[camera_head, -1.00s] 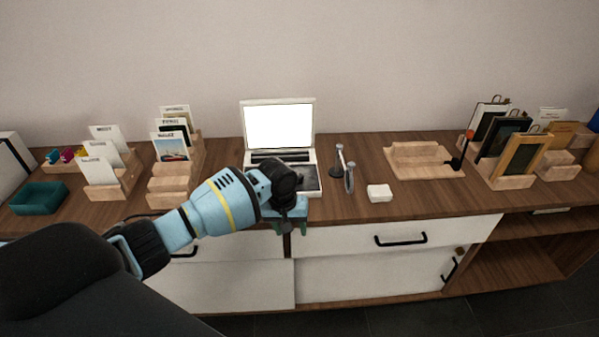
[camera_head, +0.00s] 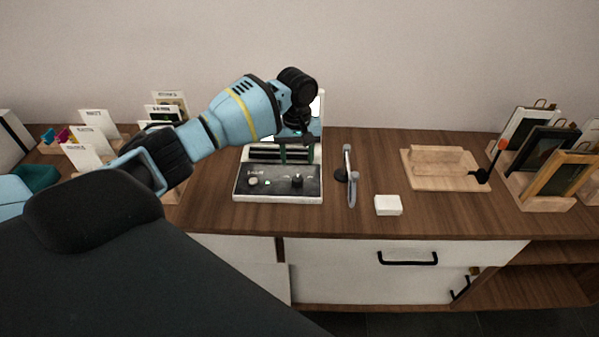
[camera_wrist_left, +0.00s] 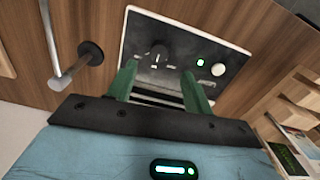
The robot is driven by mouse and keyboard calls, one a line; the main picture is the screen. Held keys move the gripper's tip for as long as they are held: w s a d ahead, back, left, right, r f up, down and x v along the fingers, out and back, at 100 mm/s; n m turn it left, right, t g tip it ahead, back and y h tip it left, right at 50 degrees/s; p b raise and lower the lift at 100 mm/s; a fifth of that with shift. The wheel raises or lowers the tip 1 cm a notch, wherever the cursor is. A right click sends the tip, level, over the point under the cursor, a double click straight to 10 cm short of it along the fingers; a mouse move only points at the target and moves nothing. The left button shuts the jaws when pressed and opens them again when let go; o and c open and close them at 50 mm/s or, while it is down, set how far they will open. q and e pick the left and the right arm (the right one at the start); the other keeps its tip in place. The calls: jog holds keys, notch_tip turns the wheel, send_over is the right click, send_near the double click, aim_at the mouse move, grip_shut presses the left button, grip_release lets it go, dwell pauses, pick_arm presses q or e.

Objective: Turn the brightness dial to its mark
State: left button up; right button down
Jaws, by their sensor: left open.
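A white box device (camera_head: 236,190) has a dark control panel (camera_head: 277,190) on its front half. A dark knob (camera_head: 297,181) stands on the panel's right part in the head view; it shows in the wrist view (camera_wrist_left: 158,54) with pale marks near it. A round white knob (camera_wrist_left: 218,69) and a green light (camera_wrist_left: 200,62) are also on the panel. I cannot read which knob is the brightness dial. My left gripper (camera_head: 297,153) is above the device, its green fingers (camera_wrist_left: 160,82) apart and empty, pointing towards the panel. My left arm hides most of the bright screen (camera_head: 316,105).
A wooden tray (camera_head: 445,183) and frame holders are at the right. Card racks stand at the left. The wooden top is clear between block and tray.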

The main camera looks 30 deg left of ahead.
aim_at(297, 178)
pick_arm(q)
notch_tip(297, 178, down, 8)
jog(key=shift+r+b, duration=0.25)
jog(key=shift+b, duration=0.15)
jog(key=shift+w, duration=0.1)
jog(key=shift+c, duration=0.3)
jog(key=c, duration=0.9)
